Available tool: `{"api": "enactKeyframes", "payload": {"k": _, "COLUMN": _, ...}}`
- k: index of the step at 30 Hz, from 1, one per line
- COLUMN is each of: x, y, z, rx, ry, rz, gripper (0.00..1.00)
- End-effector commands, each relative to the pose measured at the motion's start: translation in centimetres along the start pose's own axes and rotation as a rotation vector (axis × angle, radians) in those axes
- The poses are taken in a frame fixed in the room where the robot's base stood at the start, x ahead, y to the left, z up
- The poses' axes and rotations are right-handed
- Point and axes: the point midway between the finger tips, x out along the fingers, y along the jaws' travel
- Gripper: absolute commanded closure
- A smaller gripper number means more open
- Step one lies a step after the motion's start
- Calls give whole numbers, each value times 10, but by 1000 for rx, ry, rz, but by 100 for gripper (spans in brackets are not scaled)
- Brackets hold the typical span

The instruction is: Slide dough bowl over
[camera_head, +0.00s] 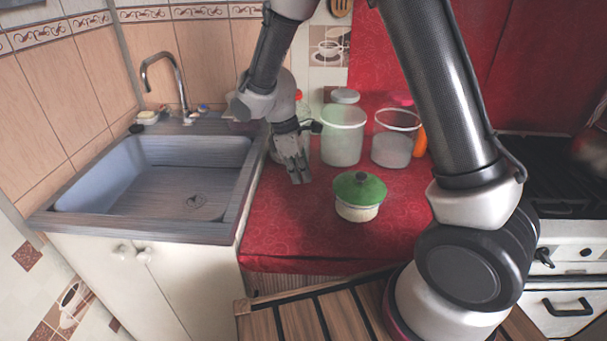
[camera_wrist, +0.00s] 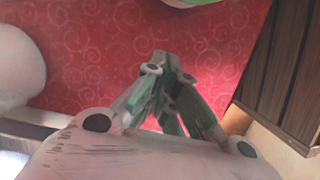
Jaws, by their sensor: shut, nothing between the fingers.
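A small round cream bowl (camera_head: 357,211) with a green lid (camera_head: 365,187) and a dark knob stands upright on the red counter, near its middle. It is the likeliest match for the dough bowl; no dough shows. A green edge (camera_wrist: 190,2) at the top of the wrist view looks like part of it. My gripper (camera_head: 299,181) points down over the left part of the red oilcloth, left of the bowl and apart from it. In the wrist view my fingertips (camera_wrist: 160,60) meet, with nothing between them.
A white canister (camera_head: 342,138) and a clear jar (camera_head: 394,140) stand behind the bowl. A sink (camera_head: 100,185) is sunk in the counter at left, and a stove (camera_head: 565,180) is at right. The red oilcloth (camera_head: 290,232) in front of my gripper is clear.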

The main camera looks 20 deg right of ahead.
Motion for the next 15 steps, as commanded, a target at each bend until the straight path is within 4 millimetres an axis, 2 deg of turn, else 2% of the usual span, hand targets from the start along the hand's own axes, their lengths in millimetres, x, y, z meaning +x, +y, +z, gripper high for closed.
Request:
{"api": "enactKeyframes", "payload": {"k": 3, "x": 27, "y": -1, "z": 1, "rx": 0, "ry": -5, "rz": -5, "gripper": 100}}
{"api": "enactKeyframes", "payload": {"k": 10, "x": 75, "y": -1, "z": 1, "rx": 2, "ry": -3, "rz": -4, "gripper": 100}}
{"api": "enactKeyframes", "payload": {"k": 15, "x": 78, "y": 0, "z": 27, "rx": 4, "ry": 0, "rz": -2, "gripper": 100}}
